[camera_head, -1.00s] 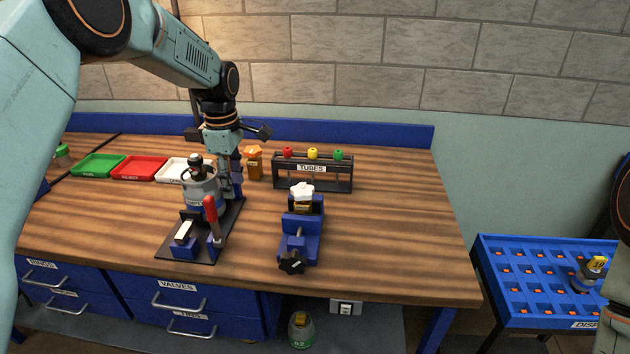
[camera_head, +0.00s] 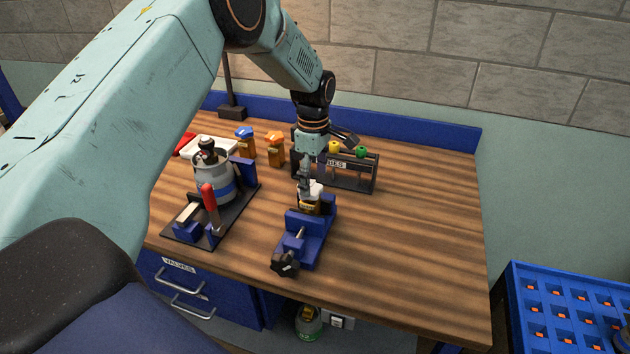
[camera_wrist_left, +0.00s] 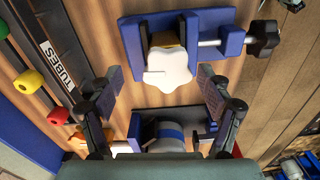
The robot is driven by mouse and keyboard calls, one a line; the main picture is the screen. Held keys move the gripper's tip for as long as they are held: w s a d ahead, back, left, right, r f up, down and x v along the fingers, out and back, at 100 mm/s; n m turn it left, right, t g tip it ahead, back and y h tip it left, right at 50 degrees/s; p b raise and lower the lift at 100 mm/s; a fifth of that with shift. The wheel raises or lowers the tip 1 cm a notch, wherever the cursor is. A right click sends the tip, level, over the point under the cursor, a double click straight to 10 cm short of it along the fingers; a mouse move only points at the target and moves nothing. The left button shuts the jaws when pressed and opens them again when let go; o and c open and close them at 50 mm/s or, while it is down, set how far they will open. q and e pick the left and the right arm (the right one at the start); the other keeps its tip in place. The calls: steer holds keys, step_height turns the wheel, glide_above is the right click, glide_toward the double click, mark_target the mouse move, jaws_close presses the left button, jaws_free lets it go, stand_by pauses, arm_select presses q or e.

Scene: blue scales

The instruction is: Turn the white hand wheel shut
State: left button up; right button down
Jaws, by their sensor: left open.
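The white hand wheel (camera_head: 313,189) sits on a brass valve body (camera_head: 309,206) held in a blue vise (camera_head: 303,240) on the wooden bench. In the left wrist view the white wheel (camera_wrist_left: 168,70) shows whole, with rounded lobes. My left gripper (camera_head: 306,186) is at the wheel in the head view and partly covers it. In the left wrist view my left gripper (camera_wrist_left: 158,80) is open, with one finger on each side of the wheel's lower edge and gaps between. Whether the fingers are level with the wheel is unclear. My right gripper is not in view.
A grey canister (camera_head: 213,180) stands in a clamp fixture with a red handle (camera_head: 209,197) to the left. A tube rack (camera_head: 350,172) stands close behind the vise. Orange bottles (camera_head: 276,152) stand behind. The bench's right side is clear.

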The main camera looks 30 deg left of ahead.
arm_select(q)
steer(key=shift+s+a+f, duration=0.1)
steer(key=shift+s+f, duration=0.15)
steer(key=shift+f, duration=0.15)
steer(key=shift+s+a+f, duration=0.15)
steer(key=shift+s+a, duration=0.2)
steer(key=shift+s, duration=0.35)
steer(key=shift+w+d+f, duration=0.1)
steer(key=shift+w+f, duration=0.15)
steer(key=shift+w, duration=0.2)
steer(key=shift+w+f, duration=0.1)
steer(key=shift+w, duration=0.1)
steer(key=shift+c, duration=0.9)
steer(key=shift+d, duration=0.1)
steer(key=shift+c, duration=0.7)
steer(key=shift+s+r, duration=0.25)
steer(key=shift+s, duration=0.25)
steer(key=c, duration=0.4)
steer(key=shift+w+f, duration=0.2)
steer(key=c, duration=0.4)
steer(key=shift+c, duration=0.2)
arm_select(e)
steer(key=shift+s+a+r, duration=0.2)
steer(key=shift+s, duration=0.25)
